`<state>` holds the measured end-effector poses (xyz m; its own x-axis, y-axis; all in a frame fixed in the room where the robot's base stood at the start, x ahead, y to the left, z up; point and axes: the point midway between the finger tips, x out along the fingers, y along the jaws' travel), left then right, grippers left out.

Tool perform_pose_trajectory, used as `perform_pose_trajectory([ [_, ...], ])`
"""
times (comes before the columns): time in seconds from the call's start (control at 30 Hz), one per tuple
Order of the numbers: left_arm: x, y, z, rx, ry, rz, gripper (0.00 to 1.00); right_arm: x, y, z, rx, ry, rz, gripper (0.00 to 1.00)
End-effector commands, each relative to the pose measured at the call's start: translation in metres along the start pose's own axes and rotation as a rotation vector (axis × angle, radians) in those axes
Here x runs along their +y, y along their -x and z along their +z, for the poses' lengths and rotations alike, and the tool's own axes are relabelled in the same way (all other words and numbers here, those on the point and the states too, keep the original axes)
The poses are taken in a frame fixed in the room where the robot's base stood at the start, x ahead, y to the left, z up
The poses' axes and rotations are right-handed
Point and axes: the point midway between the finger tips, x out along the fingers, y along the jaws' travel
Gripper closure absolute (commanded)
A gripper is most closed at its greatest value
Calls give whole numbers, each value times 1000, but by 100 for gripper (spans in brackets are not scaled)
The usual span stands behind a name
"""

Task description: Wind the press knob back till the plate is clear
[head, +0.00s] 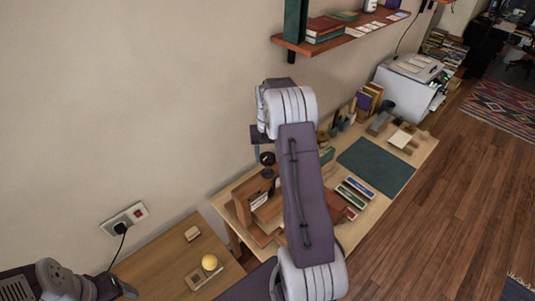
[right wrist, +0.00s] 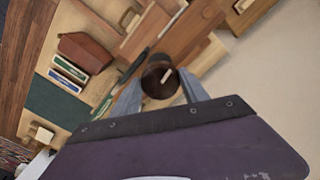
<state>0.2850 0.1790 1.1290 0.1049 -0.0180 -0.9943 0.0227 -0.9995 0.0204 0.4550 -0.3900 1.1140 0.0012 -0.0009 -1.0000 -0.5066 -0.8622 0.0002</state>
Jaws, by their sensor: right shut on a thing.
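The wooden book press (head: 243,208) stands at the near left end of the long table, partly hidden behind my right arm. Its dark round knob (head: 266,158) is on top and shows close up in the right wrist view (right wrist: 158,77), with a pale mark on it. My right gripper (right wrist: 161,88) is shut on the knob, one finger on each side. The press plate cannot be made out clearly, so its gap is not visible. My left arm is at the bottom left of the head view; its gripper (head: 126,290) shows only in small part.
Green and blue boxes (head: 355,190) and a dark green mat (head: 376,167) lie on the table right of the press. A lower wooden surface at left holds a yellow ball (head: 209,262). A shelf (head: 345,37) juts from the wall above.

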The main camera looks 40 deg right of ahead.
Motion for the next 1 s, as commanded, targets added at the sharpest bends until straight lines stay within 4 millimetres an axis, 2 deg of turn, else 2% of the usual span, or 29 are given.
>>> perform_pose_trajectory([
  [0.5,0,11,-1,0,0,0,28,0,-1,0,0,367,0,89],
  [1.0,0,13,-1,0,0,0,28,0,-3,1,-4,470,-2,89],
])
